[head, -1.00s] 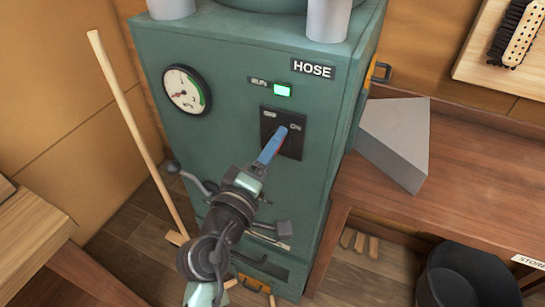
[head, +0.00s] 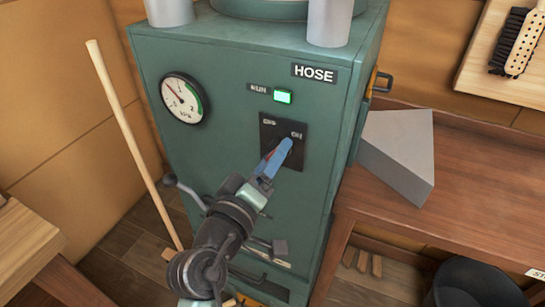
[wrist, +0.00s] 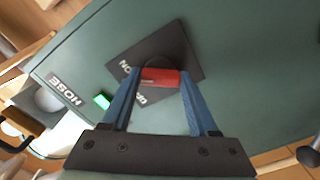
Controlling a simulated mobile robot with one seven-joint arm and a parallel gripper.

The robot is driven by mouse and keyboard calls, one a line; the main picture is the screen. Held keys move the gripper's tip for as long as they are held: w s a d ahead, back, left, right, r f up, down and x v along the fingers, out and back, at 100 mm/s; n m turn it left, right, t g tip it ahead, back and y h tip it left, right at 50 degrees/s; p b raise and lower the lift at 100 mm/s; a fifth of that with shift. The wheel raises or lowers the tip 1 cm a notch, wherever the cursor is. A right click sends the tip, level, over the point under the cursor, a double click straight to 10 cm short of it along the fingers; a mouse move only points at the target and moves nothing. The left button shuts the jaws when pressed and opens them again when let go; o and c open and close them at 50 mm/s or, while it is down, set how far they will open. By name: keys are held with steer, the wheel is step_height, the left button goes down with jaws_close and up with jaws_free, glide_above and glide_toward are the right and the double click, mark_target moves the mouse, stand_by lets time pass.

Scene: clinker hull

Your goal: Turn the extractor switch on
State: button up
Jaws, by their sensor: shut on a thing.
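The extractor switch has a dark square plate (head: 269,135) marked OFF and ON on the front of the green cabinet (head: 225,80). In the wrist view its red handle (wrist: 160,78) lies between the blue fingers of my gripper (wrist: 160,74), which is shut on it. In the head view my gripper (head: 281,149) covers most of the handle, and its fingertips are just below the ON mark. The RUN lamp (head: 283,97) above the plate glows green. The plate also shows in the wrist view (wrist: 195,62).
A round gauge (head: 182,98) is at the cabinet's upper left. A lever with a dark knob (head: 170,180) sticks out below it. A wooden pole (head: 130,135) leans at the left. A grey wedge block (head: 398,155) lies on the bench (head: 470,190) at the right.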

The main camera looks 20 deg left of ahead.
steer(key=o, duration=1.4)
steer(key=shift+s, duration=0.1)
steer(key=s, duration=0.4)
steer(key=s+b, duration=0.1)
steer(key=s, duration=0.7)
steer(key=shift+s+a, duration=0.25)
steer(key=shift+s, duration=0.15)
